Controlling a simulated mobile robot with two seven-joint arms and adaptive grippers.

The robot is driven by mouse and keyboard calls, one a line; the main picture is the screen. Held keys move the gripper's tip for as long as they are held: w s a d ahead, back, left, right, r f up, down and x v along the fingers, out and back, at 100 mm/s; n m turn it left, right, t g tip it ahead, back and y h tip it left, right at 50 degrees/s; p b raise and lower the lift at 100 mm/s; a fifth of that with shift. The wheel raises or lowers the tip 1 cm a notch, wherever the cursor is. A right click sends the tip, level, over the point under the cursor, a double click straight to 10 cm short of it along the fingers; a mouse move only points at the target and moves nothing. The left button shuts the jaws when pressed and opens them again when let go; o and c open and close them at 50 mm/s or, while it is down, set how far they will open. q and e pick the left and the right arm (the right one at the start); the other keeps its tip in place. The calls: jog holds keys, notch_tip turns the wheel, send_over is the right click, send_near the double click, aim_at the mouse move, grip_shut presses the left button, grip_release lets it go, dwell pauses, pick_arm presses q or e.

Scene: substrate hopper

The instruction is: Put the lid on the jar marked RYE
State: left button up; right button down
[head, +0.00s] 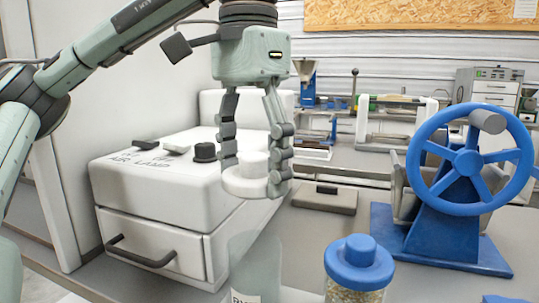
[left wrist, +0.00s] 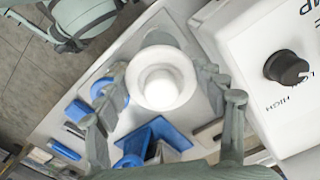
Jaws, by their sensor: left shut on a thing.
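My left gripper (head: 254,176) is shut on a white round lid with a knob (head: 248,186) and holds it level in the air. The lid also shows in the left wrist view (left wrist: 160,88), between the two fingers. A clear, open-looking jar (head: 256,262) stands at the bottom edge of the head view, below the lid and apart from it. Its label is cut off and shows only the start of a word like "RY". In the wrist view the lid hides most of what lies beneath. My right gripper is not in view.
A grain-filled jar with a blue lid (head: 358,263) stands close to the right of the clear jar. A white lamp housing with a drawer (head: 150,200) is at the left. A blue handwheel machine (head: 465,165) stands at the right. A flat grey block (head: 325,198) lies behind the jars.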

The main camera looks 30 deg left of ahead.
pick_arm(q)
jog(key=shift+s+f, duration=0.25)
jog(key=shift+f, duration=0.35)
jog(key=shift+f+b, duration=0.75)
jog(key=shift+f, duration=2.15)
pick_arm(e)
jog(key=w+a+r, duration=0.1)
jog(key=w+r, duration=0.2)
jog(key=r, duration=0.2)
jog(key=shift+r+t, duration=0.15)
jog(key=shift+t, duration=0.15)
pick_arm(q)
jog(key=shift+p, duration=0.3)
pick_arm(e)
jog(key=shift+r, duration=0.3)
pick_arm(q)
jog(key=shift+f, duration=0.65)
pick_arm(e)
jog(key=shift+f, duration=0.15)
pick_arm(q)
jog(key=o, duration=0.9)
